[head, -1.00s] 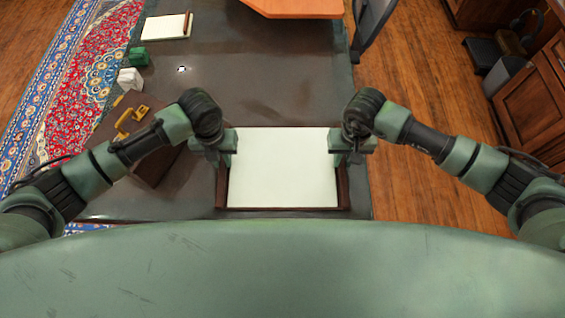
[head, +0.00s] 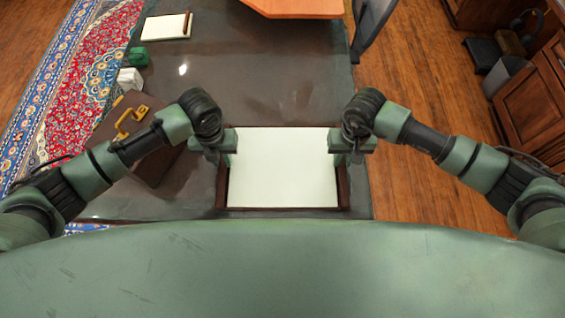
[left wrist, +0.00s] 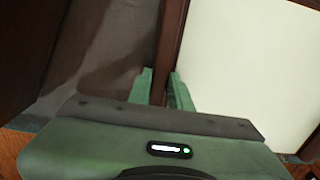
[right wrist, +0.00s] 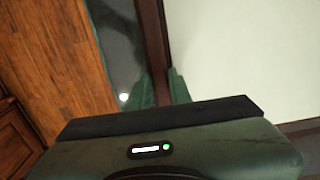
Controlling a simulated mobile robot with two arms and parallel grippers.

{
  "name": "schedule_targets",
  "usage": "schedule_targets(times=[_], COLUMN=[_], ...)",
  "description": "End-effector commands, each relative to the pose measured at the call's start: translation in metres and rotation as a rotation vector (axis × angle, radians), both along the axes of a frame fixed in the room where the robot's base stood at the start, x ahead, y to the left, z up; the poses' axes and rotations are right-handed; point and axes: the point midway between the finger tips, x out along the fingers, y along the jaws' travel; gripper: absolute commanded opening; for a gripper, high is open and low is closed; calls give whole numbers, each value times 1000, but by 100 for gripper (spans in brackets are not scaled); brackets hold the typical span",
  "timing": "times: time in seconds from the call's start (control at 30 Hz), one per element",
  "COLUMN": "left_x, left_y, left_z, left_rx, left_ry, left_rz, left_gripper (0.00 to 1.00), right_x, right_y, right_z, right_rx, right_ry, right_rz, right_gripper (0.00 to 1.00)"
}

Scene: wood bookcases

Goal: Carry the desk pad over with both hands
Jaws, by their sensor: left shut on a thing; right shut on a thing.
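The desk pad (head: 282,170) is a white sheet with dark brown side strips, in front of my body in the head view. My left gripper (head: 228,150) is shut on its left strip, and my right gripper (head: 338,150) is shut on its right strip. The left wrist view shows the brown strip (left wrist: 172,45) between the green fingers (left wrist: 160,88), with the white surface to its right. The right wrist view shows the other strip (right wrist: 152,35) between the fingers (right wrist: 162,88). The pad looks level; its height over the desk is hard to tell.
The dark desk (head: 250,85) is clear beyond the pad. A brown case with a yellow handle (head: 130,122), a white object (head: 130,78), a green object (head: 138,57) and a notepad (head: 166,26) are at left. An orange-brown surface (head: 295,8) and a dark upright panel (head: 370,28) are at the far side.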

Motion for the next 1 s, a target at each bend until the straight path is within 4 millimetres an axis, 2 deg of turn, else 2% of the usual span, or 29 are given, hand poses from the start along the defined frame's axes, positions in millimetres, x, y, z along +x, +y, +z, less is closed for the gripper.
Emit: schedule_targets(times=[0.27,0.7,1.0], left_x=[1,1,1], left_y=[1,2,2], left_z=[7,50,50], left_rx=[3,3,4], left_ry=[-2,-1,-1], left_rz=[2,2,2], left_gripper=[0,0,0], right_x=[1,0,0], right_y=[-2,-2,-2], right_z=[7,50,50], right_rx=[-3,-4,-4], right_ry=[-1,0,0], right_rz=[-1,-2,-2], right_gripper=[0,0,0])
